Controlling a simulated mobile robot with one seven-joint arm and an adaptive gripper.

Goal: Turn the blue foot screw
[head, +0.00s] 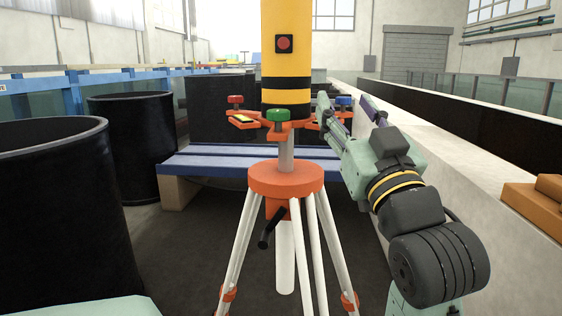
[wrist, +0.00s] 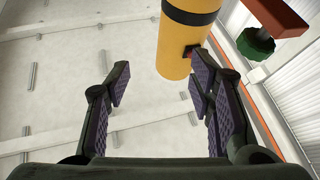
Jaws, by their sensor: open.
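The blue foot screw (head: 343,100) is a small blue knob at the right end of the orange three-armed base (head: 300,121) under the yellow column (head: 286,55). In the head view, my gripper (head: 346,103) is open, with one finger left of the blue knob and the other to its right. The lower part of the screw is hidden behind my fingers. Contact cannot be told. In the wrist view, my gripper (wrist: 158,85) is open with purple pads apart; I cannot make out the blue screw there.
A green foot screw (head: 278,115) is on the near arm of the base, and a red one (head: 235,101) on the left. An orange tripod head (head: 285,177) with white legs stands below. A blue bench (head: 200,163) is behind; a pale wall ledge (head: 440,155) runs along the right.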

